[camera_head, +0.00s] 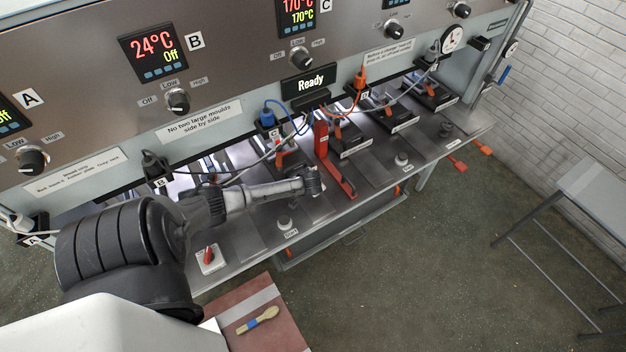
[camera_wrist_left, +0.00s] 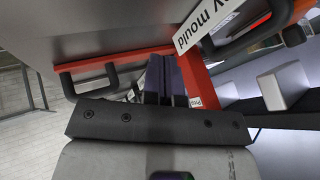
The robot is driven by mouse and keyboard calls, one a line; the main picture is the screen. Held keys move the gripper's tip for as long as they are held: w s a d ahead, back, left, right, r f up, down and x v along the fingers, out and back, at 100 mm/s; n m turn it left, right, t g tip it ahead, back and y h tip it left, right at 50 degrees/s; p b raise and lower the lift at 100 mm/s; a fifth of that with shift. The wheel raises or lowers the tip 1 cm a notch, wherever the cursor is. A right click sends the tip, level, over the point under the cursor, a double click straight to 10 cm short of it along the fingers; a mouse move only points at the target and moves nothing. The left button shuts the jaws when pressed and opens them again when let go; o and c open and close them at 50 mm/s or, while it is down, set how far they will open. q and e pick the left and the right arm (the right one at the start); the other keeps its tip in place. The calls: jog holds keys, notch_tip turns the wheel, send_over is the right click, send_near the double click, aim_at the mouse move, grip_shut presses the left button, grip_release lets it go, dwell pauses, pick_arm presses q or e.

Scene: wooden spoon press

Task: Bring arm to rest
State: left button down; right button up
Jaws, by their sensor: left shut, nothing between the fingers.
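My left arm comes in from the left in the head view and stretches across the front of the press bench (camera_head: 255,228). My left gripper (camera_head: 314,184) is at the bench, close beside a red upright bracket (camera_head: 322,140). Whether it touches the bracket cannot be told. In the wrist view the dark fingers (camera_wrist_left: 164,78) are together with nothing between them. A red bar with a "Pros" label (camera_wrist_left: 195,102) runs close beside them there. My right arm and gripper are not in view.
The press panel (camera_head: 225,70) with displays and knobs stands behind. Cables, including a blue one (camera_head: 283,103) and an orange one (camera_head: 360,85), hang near the gripper. A grey table (camera_head: 595,195) stands right; the floor between is clear.

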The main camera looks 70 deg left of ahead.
pick_arm(q)
jog(key=shift+v, duration=2.7)
jog(key=shift+w+d, duration=0.1)
jog(key=shift+f, duration=0.1)
